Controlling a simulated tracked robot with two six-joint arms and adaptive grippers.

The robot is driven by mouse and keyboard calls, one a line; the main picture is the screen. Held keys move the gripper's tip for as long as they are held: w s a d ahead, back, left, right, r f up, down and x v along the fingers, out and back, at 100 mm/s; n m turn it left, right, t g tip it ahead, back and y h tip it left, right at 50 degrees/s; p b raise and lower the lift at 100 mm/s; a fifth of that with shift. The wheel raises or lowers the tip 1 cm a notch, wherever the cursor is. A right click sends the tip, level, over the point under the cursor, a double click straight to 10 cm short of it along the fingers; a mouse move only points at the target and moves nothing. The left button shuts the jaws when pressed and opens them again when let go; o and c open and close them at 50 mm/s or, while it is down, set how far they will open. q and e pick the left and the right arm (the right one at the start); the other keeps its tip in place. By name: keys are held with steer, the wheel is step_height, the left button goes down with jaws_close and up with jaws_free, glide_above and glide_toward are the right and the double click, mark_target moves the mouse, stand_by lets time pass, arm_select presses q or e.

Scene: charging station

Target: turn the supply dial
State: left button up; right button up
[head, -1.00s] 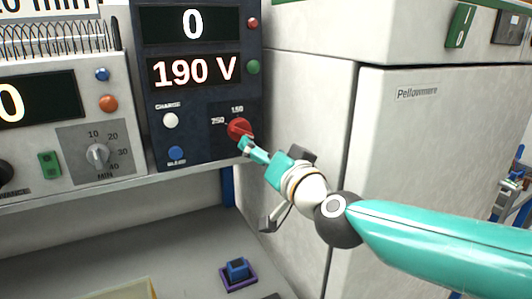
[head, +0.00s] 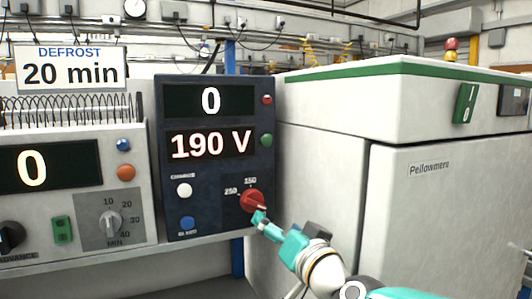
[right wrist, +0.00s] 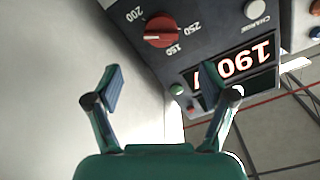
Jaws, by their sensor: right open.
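The supply dial is a red knob (head: 252,201) on the lower right of the dark blue supply panel (head: 217,222). Labels 150 and 250 show beside it in the head view. In the right wrist view the red dial (right wrist: 162,30) is at top centre, with 200, 250 and 150 around it. My right gripper (head: 262,221) is just below and right of the dial in the head view. In the right wrist view its fingers (right wrist: 163,90) are spread, with nothing between them, and the dial lies beyond them. Contact with the dial cannot be told. My left gripper is out of view.
The panel displays (head: 210,144) read 0 and 190 V. A white CHARGE button (head: 184,190) and a blue button (head: 187,223) are left of the dial. A white timer unit (head: 80,235) stands to the left. A large pale cabinet (head: 440,215) stands close on the right.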

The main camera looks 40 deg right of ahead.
mark_target(257, 204)
steer(key=s+a+n+p, duration=0.2)
steer(key=s+n+p, duration=0.3)
steer(key=s+p, duration=0.1)
steer(key=x, duration=0.8)
steer(key=p+x, duration=0.1)
steer(key=x, duration=0.8)
steer(key=shift+w+d+r, duration=0.15)
steer(key=shift+w+r, duration=0.1)
steer(key=shift+w, duration=0.05)
